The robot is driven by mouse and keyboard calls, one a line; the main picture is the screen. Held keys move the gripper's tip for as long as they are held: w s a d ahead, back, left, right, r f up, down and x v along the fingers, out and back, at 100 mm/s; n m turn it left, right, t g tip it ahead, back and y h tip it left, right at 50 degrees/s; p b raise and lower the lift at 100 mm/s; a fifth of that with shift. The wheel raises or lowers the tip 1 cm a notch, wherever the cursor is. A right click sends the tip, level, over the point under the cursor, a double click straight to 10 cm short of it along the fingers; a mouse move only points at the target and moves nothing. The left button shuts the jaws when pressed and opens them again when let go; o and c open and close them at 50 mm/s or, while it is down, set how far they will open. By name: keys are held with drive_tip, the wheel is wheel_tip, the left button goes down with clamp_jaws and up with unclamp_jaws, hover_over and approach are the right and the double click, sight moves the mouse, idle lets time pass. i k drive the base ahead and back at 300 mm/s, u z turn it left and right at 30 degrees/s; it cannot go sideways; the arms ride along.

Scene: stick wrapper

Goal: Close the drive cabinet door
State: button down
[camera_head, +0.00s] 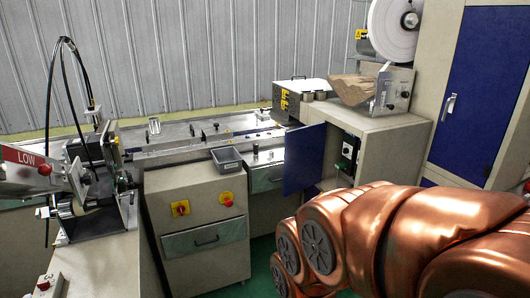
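The drive cabinet door (304,158) is a dark blue panel that stands open, swung out to the left of the cabinet opening. The beige drive cabinet (386,139) is right of centre, and its open front shows dark electrical parts (347,152) inside. My copper-coloured arm fills the lower right and covers the lower part of the cabinet. My gripper is not in view.
A beige cabinet (196,259) with red-on-yellow switches stands left of the door, with a grey bin (227,160) on top. A tall cabinet with a closed blue door (481,80) stands at right. Green floor (262,262) shows between the front cabinet and my arm.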

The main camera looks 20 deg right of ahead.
sight(304, 151)
drive_tip(key=i, duration=1.8)
drive_tip(key=u, duration=0.5)
